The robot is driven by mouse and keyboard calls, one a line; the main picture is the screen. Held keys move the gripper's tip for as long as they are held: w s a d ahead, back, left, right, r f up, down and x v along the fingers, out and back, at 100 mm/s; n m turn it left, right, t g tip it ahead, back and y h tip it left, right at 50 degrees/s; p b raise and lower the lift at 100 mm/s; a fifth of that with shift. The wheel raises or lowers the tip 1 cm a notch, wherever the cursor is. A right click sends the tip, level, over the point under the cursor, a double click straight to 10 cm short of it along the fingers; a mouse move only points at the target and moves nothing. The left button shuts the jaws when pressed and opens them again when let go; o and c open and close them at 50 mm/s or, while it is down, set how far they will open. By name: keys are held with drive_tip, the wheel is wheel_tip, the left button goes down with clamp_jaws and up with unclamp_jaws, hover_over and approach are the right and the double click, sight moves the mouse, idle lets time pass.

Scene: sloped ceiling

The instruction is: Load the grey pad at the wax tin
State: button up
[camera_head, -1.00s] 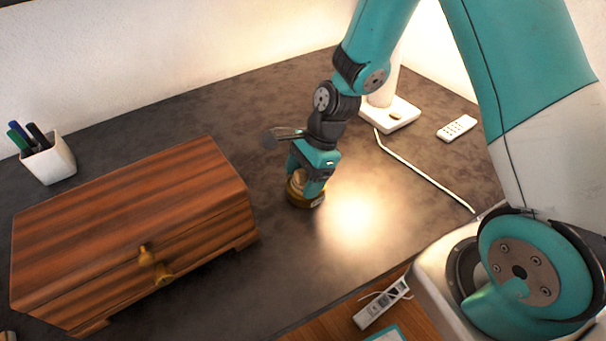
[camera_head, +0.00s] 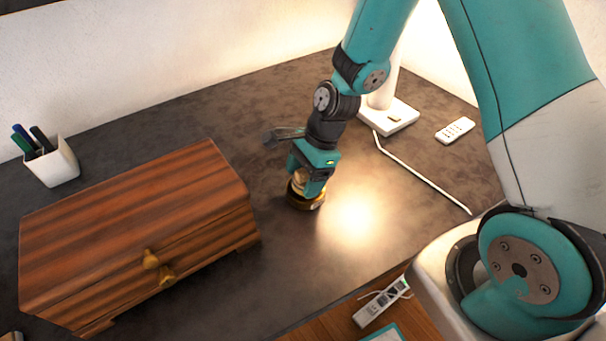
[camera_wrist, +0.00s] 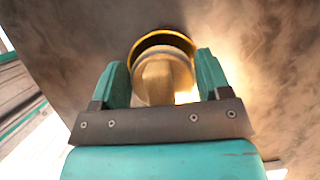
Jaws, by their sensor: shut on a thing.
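A round, gold-rimmed tin (camera_head: 306,203), which looks like the wax tin, sits on the dark desk to the right of the wooden box. My gripper (camera_head: 308,184) points down at it, fingers shut on a round, tan-looking piece, likely the pad (camera_head: 298,181). In the wrist view the pad (camera_wrist: 160,80) is between the two teal fingers (camera_wrist: 163,85), and the tin's dark inside and gold rim (camera_wrist: 160,34) show behind it. The pad's lower end is at or just over the tin's opening; I cannot tell whether they touch.
The wooden box (camera_head: 140,220) with brass knobs stands left of the tin. A white pen cup (camera_head: 52,162) is at far left. A white lamp base (camera_head: 390,117), its cable (camera_head: 425,178) and a remote (camera_head: 455,130) lie right. Bare desk surrounds the tin.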

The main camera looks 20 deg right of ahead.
sight(303, 170)
drive_tip(key=shift+r+p, duration=2.6)
drive_tip(key=shift+r, duration=0.4)
drive_tip(key=shift+f, duration=0.1)
